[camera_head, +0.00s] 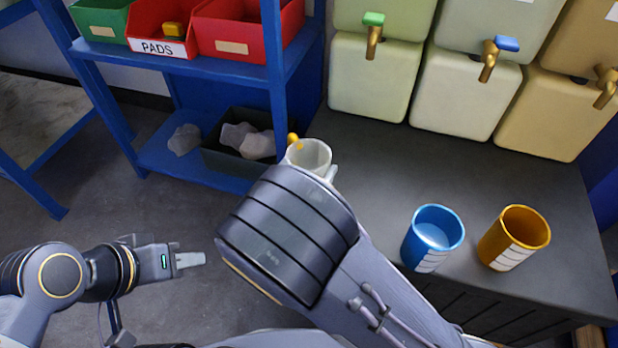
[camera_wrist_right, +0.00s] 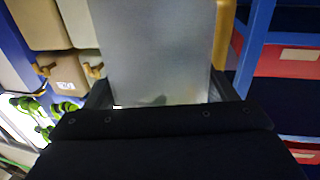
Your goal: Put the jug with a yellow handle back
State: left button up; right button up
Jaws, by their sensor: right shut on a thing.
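The pale jug (camera_head: 310,158) with a yellow handle (camera_head: 293,139) shows in the head view just beyond my right forearm, near the counter's left edge. My forearm hides its lower part. My right gripper (camera_wrist_right: 160,96) is shut on this jug; in the right wrist view its grey-white wall (camera_wrist_right: 160,45) fills the space between the fingers, with a strip of yellow at its right side. In the head view my arm hides this gripper. My left gripper (camera_head: 190,260) is empty over the floor at the left, away from the jug; its finger gap cannot be made out.
A blue cup (camera_head: 432,240) and an orange-yellow cup (camera_head: 513,240) stand on the dark counter (camera_head: 400,165). Several tanks with taps (camera_head: 374,30) line its back. A blue shelf (camera_head: 180,60) with bins and a dark box (camera_head: 235,150) of stones stands left. The counter's middle is clear.

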jog(key=shift+w+f+b, duration=0.1)
jog(key=shift+f+b, duration=0.3)
jog(key=shift+f, duration=1.3)
jog(key=shift+f, duration=0.2)
jog(key=o, duration=1.2)
jog(key=shift+c, duration=0.2)
jog(key=shift+r, duration=0.15)
jog(key=shift+r, duration=0.15)
jog(key=p+v, duration=0.2)
jog(key=v, duration=1)
